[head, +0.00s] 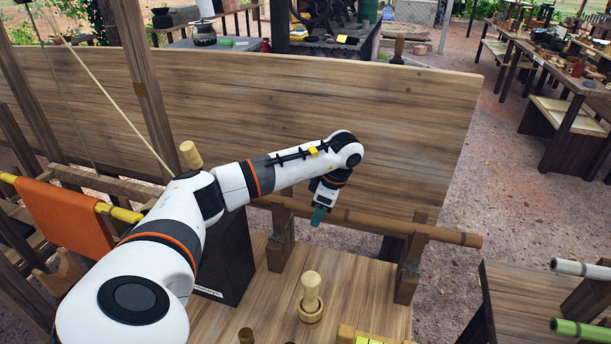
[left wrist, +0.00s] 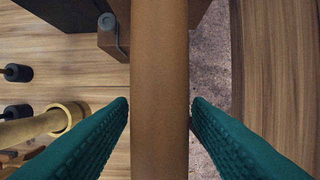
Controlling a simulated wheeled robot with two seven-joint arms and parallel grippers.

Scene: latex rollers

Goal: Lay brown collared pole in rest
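The brown pole (head: 365,222) lies level across the rest, whose two wooden posts (head: 408,284) stand at the back edge of the table. The pole's right end sticks out past the right post. Whether it is fully seated is hard to tell. My left gripper (head: 318,217) reaches down to the pole between the posts. In the left wrist view its teal fingers (left wrist: 160,101) stand on either side of the pole (left wrist: 160,60), with thin gaps showing. My arm partly hides the pole's left end. My right gripper is not in view.
A tan peg with a round base (head: 311,305) stands on the table in front of the rest. A large wooden panel (head: 400,120) rises behind. A dark box (head: 232,255) stands left. Green and white poles (head: 582,330) lie at the right.

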